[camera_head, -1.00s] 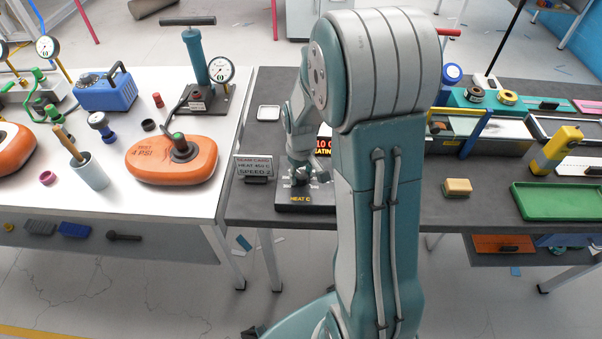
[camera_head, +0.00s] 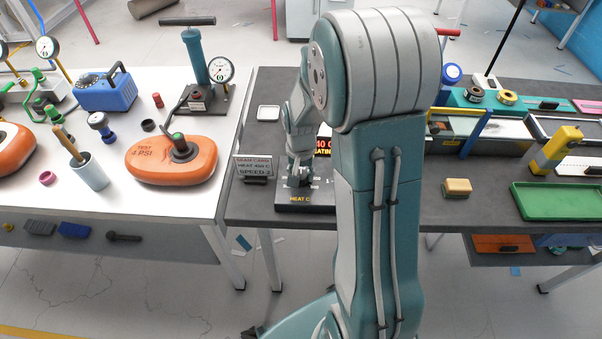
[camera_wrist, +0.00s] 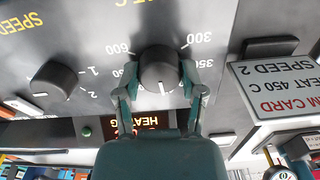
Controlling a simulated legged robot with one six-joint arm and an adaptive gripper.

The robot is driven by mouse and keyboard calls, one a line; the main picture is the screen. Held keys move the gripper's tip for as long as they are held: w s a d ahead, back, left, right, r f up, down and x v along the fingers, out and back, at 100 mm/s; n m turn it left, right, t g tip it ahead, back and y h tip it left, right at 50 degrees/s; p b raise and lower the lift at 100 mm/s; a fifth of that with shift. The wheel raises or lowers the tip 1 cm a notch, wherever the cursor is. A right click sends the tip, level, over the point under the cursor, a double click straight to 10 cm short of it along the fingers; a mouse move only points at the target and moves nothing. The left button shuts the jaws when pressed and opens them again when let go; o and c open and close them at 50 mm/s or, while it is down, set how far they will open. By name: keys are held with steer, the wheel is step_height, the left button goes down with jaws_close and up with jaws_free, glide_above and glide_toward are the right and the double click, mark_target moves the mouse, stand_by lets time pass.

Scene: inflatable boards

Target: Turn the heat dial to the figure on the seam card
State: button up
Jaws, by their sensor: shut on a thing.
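The heat dial (camera_wrist: 158,72) is a dark round knob on the control panel, seen upside down in the wrist view. Figures 300, 350 and 600 show around it; others are hidden by my fingers. Its white pointer mark faces the bottom of that view, between my fingers. My gripper (camera_wrist: 158,88) is shut on the dial, one finger on each side. In the head view my gripper (camera_head: 297,178) reaches down onto the panel. The seam card (camera_wrist: 275,88) reads HEAT 450 C, SPEED 2; it stands left of the panel in the head view (camera_head: 254,165).
A speed dial (camera_wrist: 55,85) sits beside the heat dial. A lit display (camera_wrist: 140,122) reads HEATING, its number mostly hidden. A sponge-like block (camera_head: 457,187) and a green tray (camera_head: 556,201) lie right of my arm. An orange cushion (camera_head: 150,165) lies on the white table.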

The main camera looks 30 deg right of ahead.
mark_target(300, 174)
steer(key=shift+m, duration=0.3)
steer(key=o, duration=1.1)
steer(key=shift+o, duration=0.2)
step_height(300, 174, up, 12)
steer(key=shift+a, duration=0.1)
